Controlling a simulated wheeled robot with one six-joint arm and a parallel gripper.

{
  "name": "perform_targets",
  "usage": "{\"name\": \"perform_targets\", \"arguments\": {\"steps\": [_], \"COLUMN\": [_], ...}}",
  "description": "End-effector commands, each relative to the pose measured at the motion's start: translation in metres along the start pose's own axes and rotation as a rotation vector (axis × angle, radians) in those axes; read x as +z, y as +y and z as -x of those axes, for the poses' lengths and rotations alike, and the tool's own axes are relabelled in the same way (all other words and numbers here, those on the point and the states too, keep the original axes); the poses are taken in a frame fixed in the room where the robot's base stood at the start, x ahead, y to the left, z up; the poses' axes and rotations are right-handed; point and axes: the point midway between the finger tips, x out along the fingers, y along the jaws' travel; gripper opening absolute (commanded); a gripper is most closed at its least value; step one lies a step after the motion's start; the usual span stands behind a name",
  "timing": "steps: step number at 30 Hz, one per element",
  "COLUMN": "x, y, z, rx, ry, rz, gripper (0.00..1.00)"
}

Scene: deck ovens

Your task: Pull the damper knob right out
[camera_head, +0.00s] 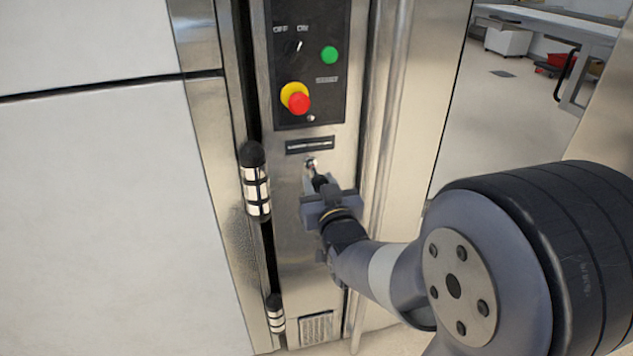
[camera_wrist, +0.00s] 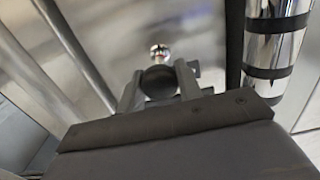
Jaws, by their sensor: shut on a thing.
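The damper knob (camera_wrist: 158,82) is a dark round knob on a shiny metal stem that comes out of the steel oven front. In the head view the knob (camera_head: 319,182) shows below a small dark label plate (camera_head: 310,145), partly hidden by my gripper. My gripper (camera_head: 318,188) is at the panel with its fingers on either side of the knob. In the wrist view my gripper (camera_wrist: 158,88) is shut on the knob, and some bright stem shows beyond it.
A black control panel with a red stop button (camera_head: 298,103) and a green button (camera_head: 329,55) is above. A black and chrome handle (camera_head: 256,182) stands close left of my gripper; it shows at right in the wrist view (camera_wrist: 272,50). A vertical steel post (camera_head: 385,130) is to the right.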

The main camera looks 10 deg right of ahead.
Motion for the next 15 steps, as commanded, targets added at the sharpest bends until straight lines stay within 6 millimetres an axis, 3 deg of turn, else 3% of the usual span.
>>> {"name": "perform_targets", "arguments": {"steps": [13, 14, 15], "x": [0.0006, 0.0006, 0.0005], "y": [0.0000, 0.0000, 0.0000], "z": [0.0081, 0.0081, 0.0080], "rx": [0.000, 0.000, 0.000], "ry": [-0.001, -0.001, -0.001], "rz": [0.000, 0.000, 0.000], "gripper": [0.00, 0.36, 0.39]}}
